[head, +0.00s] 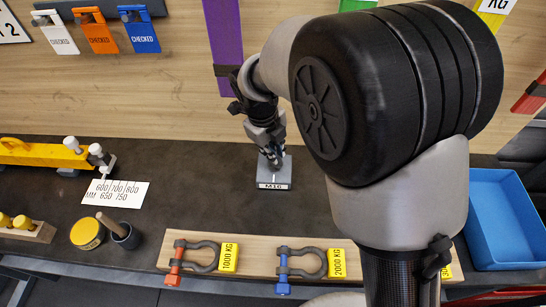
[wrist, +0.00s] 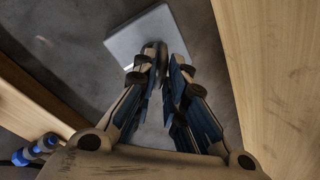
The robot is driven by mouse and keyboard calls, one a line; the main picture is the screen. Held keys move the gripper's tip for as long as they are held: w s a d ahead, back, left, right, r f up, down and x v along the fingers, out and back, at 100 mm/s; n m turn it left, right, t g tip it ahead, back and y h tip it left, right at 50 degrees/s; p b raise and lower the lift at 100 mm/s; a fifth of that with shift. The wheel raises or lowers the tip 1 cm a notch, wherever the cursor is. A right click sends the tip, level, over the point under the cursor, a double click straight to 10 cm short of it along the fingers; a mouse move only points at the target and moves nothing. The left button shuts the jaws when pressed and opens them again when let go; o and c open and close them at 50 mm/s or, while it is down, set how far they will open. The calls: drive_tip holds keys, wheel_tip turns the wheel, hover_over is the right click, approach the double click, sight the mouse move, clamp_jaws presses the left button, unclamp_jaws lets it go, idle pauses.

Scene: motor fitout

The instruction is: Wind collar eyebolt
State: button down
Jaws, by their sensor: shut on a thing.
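A grey block (head: 284,167) with a white label reading M16 stands on the dark bench. My gripper (head: 273,158) points down over it, with its fingertips close above the block. In the wrist view my gripper (wrist: 163,65) is shut on a dark metal eyebolt (wrist: 158,48), whose rounded top shows between the fingertips in front of the block (wrist: 125,40). The fingers hide most of the eyebolt. I cannot tell how deep it sits in the block.
A wooden board with a red-pinned shackle (head: 200,257) and a blue-pinned shackle (head: 303,262) lies in front. A blue tray (head: 503,222) is at right. A yellow beam (head: 40,153), a yellow tin (head: 87,233) and a dark cup (head: 127,236) are at left. A wooden wall stands behind.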

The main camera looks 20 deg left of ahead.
drive_tip(key=shift+w+a+r+m+b, duration=0.1)
drive_tip(key=shift+m+b, duration=0.4)
drive_tip(key=shift+b, duration=0.25)
drive_tip(key=shift+r, duration=0.1)
drive_tip(key=c, duration=1.6)
unclamp_jaws()
wheel_tip(320, 180, up, 12)
drive_tip(key=s+a, duration=0.1)
drive_tip(key=s, duration=0.1)
drive_tip(key=shift+f, duration=0.2)
